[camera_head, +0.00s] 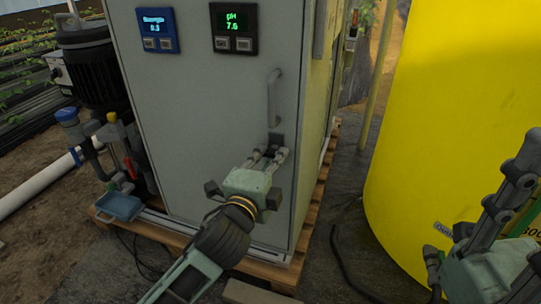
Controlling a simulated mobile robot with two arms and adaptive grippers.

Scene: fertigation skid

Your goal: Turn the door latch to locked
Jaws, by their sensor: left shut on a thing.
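The door latch (277,138) is a small dark fitting on the grey cabinet door (220,110), just below the upright grey pull handle (273,97). My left gripper (268,153) reaches up from the bottom and is shut on the latch. Its fingers cover most of the latch, so I cannot tell which way the latch is turned. The door looks closed against the cabinet. My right gripper (516,185) is at the right edge, partly cut off, in front of the yellow tank and away from the door. Its opening cannot be judged.
Two displays, one blue (157,30) and one dark pH unit (233,28), sit high on the door. A large yellow tank (450,110) stands to the right. Pipes and a blue tray (120,206) are at left. The cabinet rests on a wooden pallet (308,233).

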